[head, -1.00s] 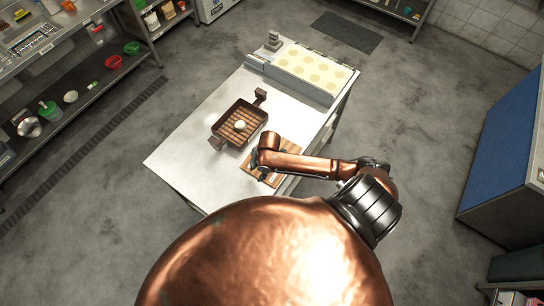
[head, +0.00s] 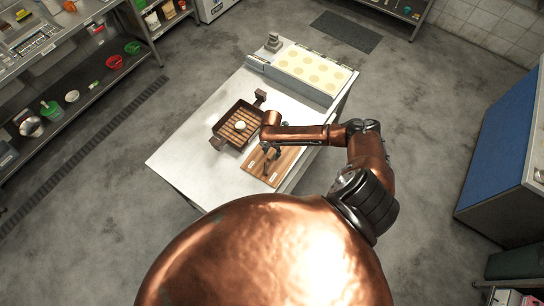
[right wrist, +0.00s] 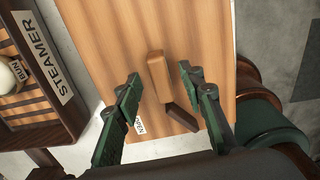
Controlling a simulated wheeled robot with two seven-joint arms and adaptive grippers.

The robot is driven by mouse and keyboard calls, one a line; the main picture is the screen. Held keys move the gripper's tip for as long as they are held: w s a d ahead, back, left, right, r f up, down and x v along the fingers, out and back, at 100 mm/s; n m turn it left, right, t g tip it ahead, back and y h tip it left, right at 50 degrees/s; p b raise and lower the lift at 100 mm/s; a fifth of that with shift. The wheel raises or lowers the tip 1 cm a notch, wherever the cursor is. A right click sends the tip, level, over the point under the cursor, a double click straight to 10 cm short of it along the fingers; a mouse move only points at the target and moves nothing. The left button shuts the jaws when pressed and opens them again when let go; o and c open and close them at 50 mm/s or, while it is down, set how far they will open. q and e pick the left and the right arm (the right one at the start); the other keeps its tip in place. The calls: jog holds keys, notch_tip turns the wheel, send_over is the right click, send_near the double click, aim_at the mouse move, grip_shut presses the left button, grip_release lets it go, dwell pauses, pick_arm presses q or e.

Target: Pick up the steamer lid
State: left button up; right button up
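The steamer lid (head: 286,161) is a flat wooden board lying on the metal table, just right of the steamer. In the right wrist view the lid (right wrist: 105,40) fills the middle, with a raised wooden handle (right wrist: 157,72) and a small label partly hidden by a finger. My right gripper (head: 269,157) is above the lid. In the right wrist view my right gripper (right wrist: 164,84) is open, its green fingers apart on either side of the handle, with nothing held. The steamer (head: 222,128) is a dark, slatted tray holding a white bun (head: 240,125). My left gripper is not in view.
The metal table (head: 185,155) has bare room at its left side. A tray with pale round spots (head: 313,71) stands at its far end. A shelf with bowls (head: 75,95) is on the left, and a blue-topped counter (head: 505,150) on the right.

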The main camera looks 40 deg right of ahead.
jog(key=shift+f, duration=0.7)
jog(key=shift+s, duration=0.1)
jog(key=shift+c, duration=0.4)
grip_shut()
